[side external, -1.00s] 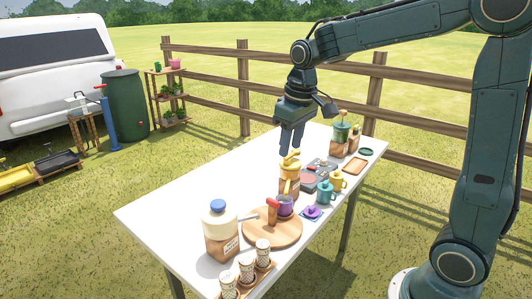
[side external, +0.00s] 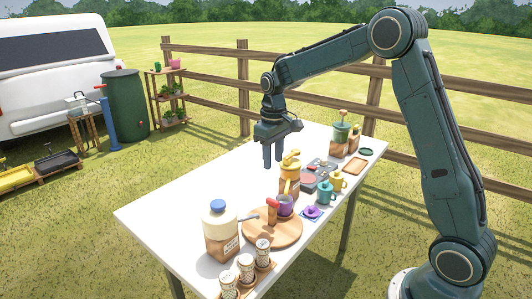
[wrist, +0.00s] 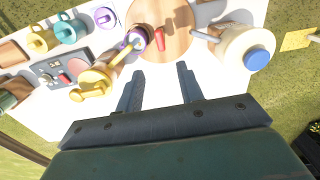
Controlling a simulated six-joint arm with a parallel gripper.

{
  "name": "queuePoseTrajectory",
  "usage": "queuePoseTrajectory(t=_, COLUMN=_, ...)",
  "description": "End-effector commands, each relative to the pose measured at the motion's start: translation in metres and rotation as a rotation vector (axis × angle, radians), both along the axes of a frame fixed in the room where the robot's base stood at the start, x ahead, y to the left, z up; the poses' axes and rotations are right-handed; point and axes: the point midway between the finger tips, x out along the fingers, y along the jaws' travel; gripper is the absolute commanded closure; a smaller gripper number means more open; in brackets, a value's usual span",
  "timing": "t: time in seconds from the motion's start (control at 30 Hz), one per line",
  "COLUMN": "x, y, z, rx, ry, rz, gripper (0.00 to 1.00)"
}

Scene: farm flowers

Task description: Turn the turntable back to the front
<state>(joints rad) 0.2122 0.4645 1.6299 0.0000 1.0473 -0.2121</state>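The turntable is a round wooden disc (side external: 290,233) near the front end of the white table; it also shows at the top of the wrist view (wrist: 180,15). A red-topped wooden piece (side external: 273,203) stands on it; its red part shows in the wrist view (wrist: 160,40). A purple cup (side external: 285,207) with a yellow utensil is at the disc's edge; I cannot tell whether it rests fully on it. My gripper (side external: 273,165) points down, open and empty, above the table behind the turntable. Its two fingers are apart in the wrist view (wrist: 160,70), clear of the disc.
A cream jar with a blue knob (side external: 220,228) stands left of the turntable, a grey rod reaching from it toward the disc. Patterned cups (side external: 246,266) stand in front. A yellow-topped container (side external: 290,168) is close to my gripper. Mugs (side external: 326,193) are at right. The table's left side is clear.

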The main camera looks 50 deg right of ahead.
Motion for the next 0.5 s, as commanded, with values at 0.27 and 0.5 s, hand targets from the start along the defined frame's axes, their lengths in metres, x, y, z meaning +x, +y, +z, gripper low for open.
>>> queuePoseTrajectory(t=0.27, x=-0.001, y=0.0, z=-0.022, rx=0.001, ry=0.003, rz=0.0, gripper=0.63)
queuePoseTrajectory(t=0.5, x=-0.001, y=0.0, z=-0.057, rx=0.001, ry=0.004, rz=0.0, gripper=0.63)
